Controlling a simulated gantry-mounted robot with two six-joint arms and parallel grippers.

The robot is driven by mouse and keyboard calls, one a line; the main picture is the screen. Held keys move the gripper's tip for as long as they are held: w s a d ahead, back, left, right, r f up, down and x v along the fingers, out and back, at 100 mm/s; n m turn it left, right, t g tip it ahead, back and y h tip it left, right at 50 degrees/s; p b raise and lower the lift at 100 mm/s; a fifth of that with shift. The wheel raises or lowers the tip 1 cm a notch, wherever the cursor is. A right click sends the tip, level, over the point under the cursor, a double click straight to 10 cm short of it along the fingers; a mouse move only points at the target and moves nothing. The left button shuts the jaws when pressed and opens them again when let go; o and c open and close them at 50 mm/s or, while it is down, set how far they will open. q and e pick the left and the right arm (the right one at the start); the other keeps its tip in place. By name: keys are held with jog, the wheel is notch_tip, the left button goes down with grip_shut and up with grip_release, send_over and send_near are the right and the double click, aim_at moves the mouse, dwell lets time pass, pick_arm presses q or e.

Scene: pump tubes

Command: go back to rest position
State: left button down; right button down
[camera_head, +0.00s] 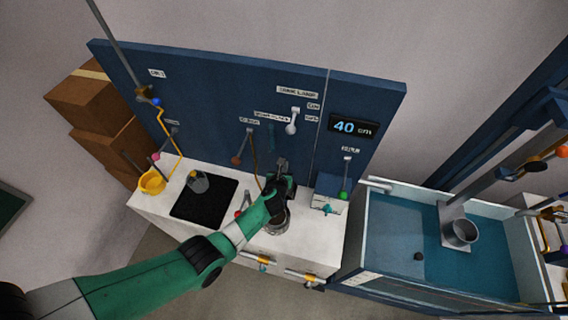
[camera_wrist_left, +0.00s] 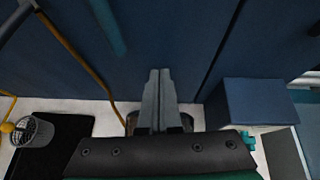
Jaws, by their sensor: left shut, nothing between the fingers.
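My left gripper (camera_head: 281,165) is over the white counter in the head view, in front of the blue back panel (camera_head: 220,110). In the left wrist view its two fingers (camera_wrist_left: 158,90) lie side by side, shut and empty. Just below the hand in the head view is a round metallic vessel (camera_head: 276,222), partly hidden by the arm. I cannot tell whether the hand touches it. My right gripper is not in view.
On the white counter (camera_head: 150,208) are a black mat (camera_head: 205,208) with a grey cup (camera_head: 198,181), and a yellow bucket (camera_head: 152,181). A blue-topped box (camera_head: 328,186) stands right of the hand. A water tank (camera_head: 400,225) holds a metal cup (camera_head: 460,233). A display (camera_head: 354,127) reads 40 cm.

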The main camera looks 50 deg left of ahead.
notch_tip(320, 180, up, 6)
jog(key=p, duration=0.4)
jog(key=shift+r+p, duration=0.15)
jog(key=shift+p, duration=0.2)
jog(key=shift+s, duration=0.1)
